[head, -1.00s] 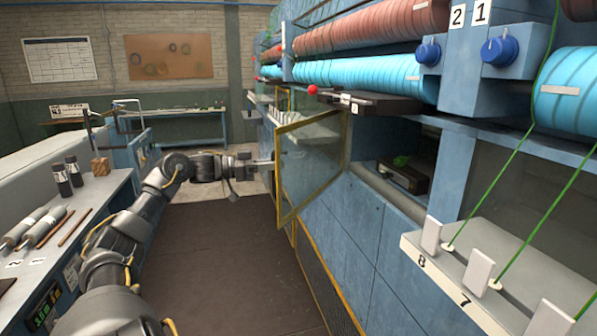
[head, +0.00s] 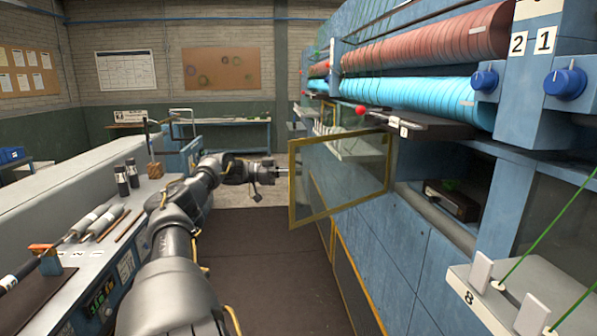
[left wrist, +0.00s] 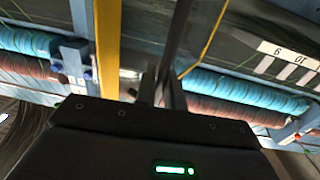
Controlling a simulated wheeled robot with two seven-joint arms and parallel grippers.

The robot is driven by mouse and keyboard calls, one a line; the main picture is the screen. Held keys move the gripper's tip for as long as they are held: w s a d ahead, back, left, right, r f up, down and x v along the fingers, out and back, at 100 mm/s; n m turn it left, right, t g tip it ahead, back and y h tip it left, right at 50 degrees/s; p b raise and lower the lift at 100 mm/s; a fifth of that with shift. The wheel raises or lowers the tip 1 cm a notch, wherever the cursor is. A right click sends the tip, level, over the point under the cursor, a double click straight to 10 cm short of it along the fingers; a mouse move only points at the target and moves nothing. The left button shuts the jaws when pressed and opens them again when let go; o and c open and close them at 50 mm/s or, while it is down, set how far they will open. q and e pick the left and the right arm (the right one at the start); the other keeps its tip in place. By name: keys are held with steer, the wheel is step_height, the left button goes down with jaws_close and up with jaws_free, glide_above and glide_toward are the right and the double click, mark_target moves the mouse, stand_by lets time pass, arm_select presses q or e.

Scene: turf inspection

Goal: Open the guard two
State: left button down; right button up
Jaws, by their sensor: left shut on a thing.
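The guard (head: 342,178), a clear panel in a yellow frame, stands swung out from the blue machine front into the aisle. Its right side is by the machine and its free edge points left. My left gripper (head: 281,172) reaches in from the left and is shut at that free edge, about halfway up. The grip itself is small and partly hidden by the frame. In the left wrist view, the closed dark fingers (left wrist: 165,88) stand beside a yellow frame bar (left wrist: 107,45). My right gripper is not in view.
A black ledge with a red knob (head: 360,110) juts out above the guard. Red rollers (head: 430,48) and cyan rollers (head: 420,98) run along the machine. A bench with tools (head: 75,255) lines the left. The dark aisle floor (head: 270,260) is clear.

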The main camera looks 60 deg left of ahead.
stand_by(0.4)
arm_select(q)
steer(key=c, duration=1.6)
jaws_free()
steer(key=shift+w, duration=0.15)
steer(key=shift+c, duration=0.2)
steer(key=shift+a, duration=0.1)
steer(key=b+v, duration=0.4)
steer(key=v, duration=0.6)
steer(key=shift+s+a, duration=0.25)
steer(key=shift+s, duration=0.1)
